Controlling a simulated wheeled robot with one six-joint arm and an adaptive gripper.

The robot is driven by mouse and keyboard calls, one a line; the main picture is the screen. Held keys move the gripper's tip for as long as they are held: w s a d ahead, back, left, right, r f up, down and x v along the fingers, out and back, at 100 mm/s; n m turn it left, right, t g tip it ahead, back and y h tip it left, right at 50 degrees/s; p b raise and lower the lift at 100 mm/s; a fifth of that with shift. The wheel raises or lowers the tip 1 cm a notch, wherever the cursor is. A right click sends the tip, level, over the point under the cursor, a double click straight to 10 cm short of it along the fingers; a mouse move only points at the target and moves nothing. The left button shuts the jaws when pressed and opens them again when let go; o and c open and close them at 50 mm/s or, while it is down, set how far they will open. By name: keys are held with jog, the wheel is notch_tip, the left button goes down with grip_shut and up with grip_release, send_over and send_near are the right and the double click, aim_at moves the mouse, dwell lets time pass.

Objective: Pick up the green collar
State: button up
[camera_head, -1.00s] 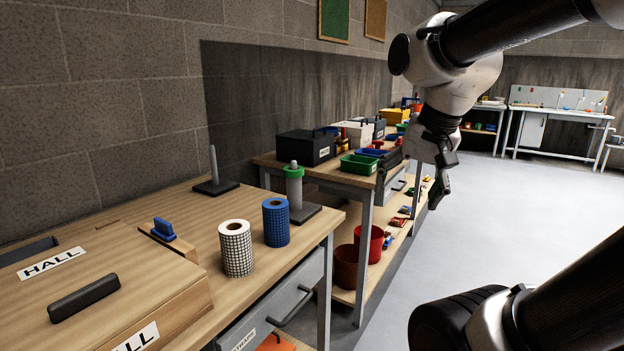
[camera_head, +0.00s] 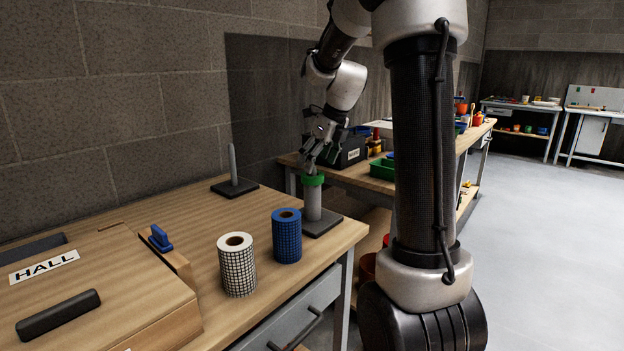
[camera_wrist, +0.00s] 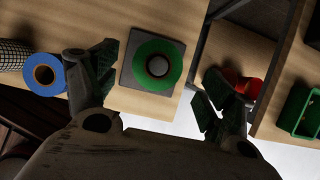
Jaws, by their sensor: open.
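The green collar (camera_head: 313,180) is a ring around the top of a grey post (camera_head: 313,203) on a dark square base (camera_head: 322,226), near the right end of the wooden bench. In the wrist view the green collar (camera_wrist: 172,50) shows from above as a ring around the post's round top, between the finger directions. My gripper (camera_head: 313,166) is just above the collar and points down at it. Its fingers are apart in the wrist view (camera_wrist: 158,85), with nothing held. Whether a finger touches the collar cannot be told.
A blue roll (camera_head: 287,236) and a white grid-patterned roll (camera_head: 238,266) stand left of the post. A bare post (camera_head: 233,166) on a dark base stands behind. A box marked HALL (camera_head: 90,290) fills the left. A green bin (camera_head: 382,169) sits on the farther bench.

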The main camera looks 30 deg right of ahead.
aim_at(314, 171)
jog(key=x, duration=0.4)
jog(key=shift+s, duration=0.2)
jog(key=c, duration=1.1)
